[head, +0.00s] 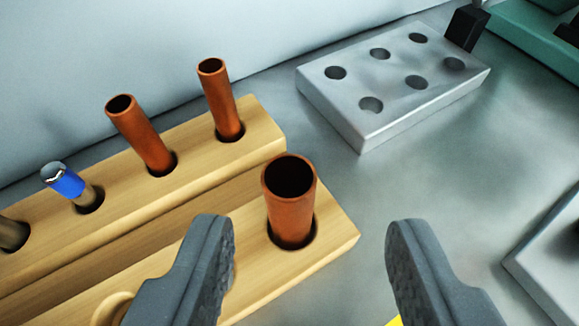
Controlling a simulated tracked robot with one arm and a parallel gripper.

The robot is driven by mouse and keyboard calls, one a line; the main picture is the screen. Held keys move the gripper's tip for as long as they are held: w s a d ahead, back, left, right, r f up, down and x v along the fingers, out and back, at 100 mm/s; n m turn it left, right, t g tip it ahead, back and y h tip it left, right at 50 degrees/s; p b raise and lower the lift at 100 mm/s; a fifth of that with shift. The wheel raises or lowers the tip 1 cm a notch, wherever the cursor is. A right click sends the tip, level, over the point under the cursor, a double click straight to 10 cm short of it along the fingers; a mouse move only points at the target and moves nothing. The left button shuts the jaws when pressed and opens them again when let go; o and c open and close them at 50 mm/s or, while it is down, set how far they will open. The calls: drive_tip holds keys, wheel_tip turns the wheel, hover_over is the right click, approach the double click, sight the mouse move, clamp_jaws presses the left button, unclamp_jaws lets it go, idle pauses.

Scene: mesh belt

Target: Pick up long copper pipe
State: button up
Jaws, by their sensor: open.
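Three copper pipes stand in holes of a stepped wooden rack. The nearest copper pipe (291,205) stands upright in the front step, at its right end. Two more stand in the back step: the middle copper pipe (141,135) and the right copper pipe (220,100), both leaning slightly in the picture. I cannot tell for sure which is the long one. My gripper (312,235) is open and empty, its two dark fingers spread wide. The nearest pipe shows between the fingers, closer to the left one, and seems to lie beyond the tips.
The wooden rack (262,131) also holds a blue-banded piece (66,181) and a dark piece at the left edge. A grey metal block (366,128) with several empty holes lies at the back right.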

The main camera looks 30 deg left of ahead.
sight(294, 162)
drive_tip(key=shift+x, duration=1.05)
drive_tip(key=shift+a+b+x, duration=0.15)
drive_tip(key=shift+x, duration=1.25)
drive_tip(key=shift+a+b+x, duration=0.15)
drive_tip(key=shift+a+x, duration=0.05)
drive_tip(key=shift+x, duration=1.15)
drive_tip(key=shift+s+r, duration=0.1)
drive_tip(key=shift+s, duration=0.05)
drive_tip(key=shift+c, duration=0.4)
clamp_jaws()
